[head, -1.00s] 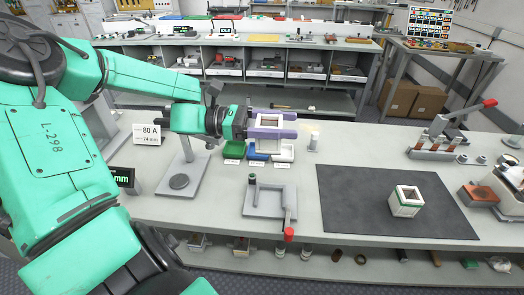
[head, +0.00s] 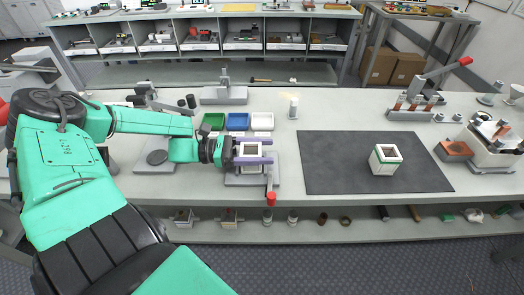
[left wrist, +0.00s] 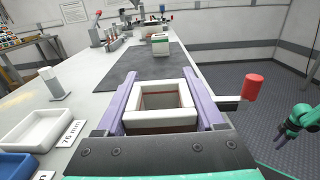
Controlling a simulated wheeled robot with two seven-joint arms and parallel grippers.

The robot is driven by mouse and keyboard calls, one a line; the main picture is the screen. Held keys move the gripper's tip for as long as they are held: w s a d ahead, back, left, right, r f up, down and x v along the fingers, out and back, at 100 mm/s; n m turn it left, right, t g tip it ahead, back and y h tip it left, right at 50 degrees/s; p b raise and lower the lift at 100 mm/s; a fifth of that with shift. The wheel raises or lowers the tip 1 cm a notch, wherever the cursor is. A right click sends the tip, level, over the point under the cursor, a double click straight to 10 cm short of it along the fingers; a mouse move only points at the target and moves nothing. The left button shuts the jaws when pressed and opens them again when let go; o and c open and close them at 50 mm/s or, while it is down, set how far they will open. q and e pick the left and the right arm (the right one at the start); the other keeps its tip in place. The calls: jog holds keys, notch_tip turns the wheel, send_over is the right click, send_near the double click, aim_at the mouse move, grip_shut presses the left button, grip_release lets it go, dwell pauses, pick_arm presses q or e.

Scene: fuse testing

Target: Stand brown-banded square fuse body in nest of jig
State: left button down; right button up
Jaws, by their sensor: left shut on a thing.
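The square fuse body (head: 252,144) is white with an open square top. My left gripper (head: 254,152) is shut on it, with a purple finger along either side. The held body also shows in the left wrist view (left wrist: 160,118), upright, with a thin brownish edge; its lower part is hidden. The grey jig (head: 262,181), with a red-knobbed lever (head: 270,198), lies directly under the held body. The nest is covered, so I cannot tell whether the body touches it. My right gripper (left wrist: 283,139) appears small at the right edge of the left wrist view; its jaws are unclear.
A green-banded square body (head: 386,160) stands on the dark mat (head: 330,160) to the right. Green, blue and white trays (head: 262,121) sit just behind the jig. A white cylinder (head: 293,108) stands behind the mat. The table's front edge is close to the jig.

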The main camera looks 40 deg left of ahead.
pick_arm(q)
jog(key=shift+c, duration=0.9)
grip_release()
jog(key=shift+d, duration=0.1)
jog(key=shift+o, duration=0.9)
jog(key=shift+r, duration=0.2)
jog(key=v, duration=1.1)
jog(key=shift+s+f+b, duration=0.15)
jog(key=shift+b, duration=0.25)
jog(key=shift+s+a, duration=0.25)
jog(key=shift+a, duration=0.2)
pick_arm(e)
jog(key=shift+d+f, duration=0.3)
jog(key=shift+f, duration=0.05)
pick_arm(q)
jog(key=shift+d, duration=0.1)
